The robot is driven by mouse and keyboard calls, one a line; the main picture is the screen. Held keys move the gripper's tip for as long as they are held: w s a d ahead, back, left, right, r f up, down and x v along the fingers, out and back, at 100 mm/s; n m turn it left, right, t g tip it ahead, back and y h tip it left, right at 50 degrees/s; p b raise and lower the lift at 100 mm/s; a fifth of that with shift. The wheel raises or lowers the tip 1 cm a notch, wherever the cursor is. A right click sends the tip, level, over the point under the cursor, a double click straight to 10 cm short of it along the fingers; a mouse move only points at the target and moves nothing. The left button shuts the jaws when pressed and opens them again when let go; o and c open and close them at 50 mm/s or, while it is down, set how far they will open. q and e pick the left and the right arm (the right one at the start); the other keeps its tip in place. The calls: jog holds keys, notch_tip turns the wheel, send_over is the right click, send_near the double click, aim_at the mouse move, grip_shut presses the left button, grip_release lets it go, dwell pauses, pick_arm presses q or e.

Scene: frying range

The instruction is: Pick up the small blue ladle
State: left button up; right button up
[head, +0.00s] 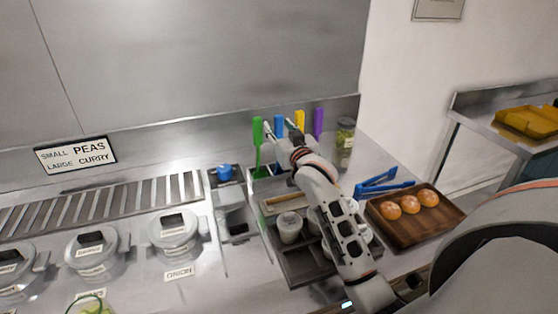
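A blue handle (279,124) stands upright in a row of coloured handles at the back of the counter. I take it for the small blue ladle; its lower part is hidden behind my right gripper. My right gripper (279,129) reaches in from the lower right. Its two fingertips look spread apart, one on each side of the blue handle in the picture. I cannot tell how far the handle is behind them, and no contact is clear. My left gripper is not in view.
A green utensil (257,146) is left of the blue handle; yellow (299,120) and purple (318,122) handles are right. A jar (345,137) stands beyond. Blue tongs (384,184) lie by a wooden tray (437,229) with buns. A blue cup-like item (224,172) sits left.

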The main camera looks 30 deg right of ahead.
grip_shut()
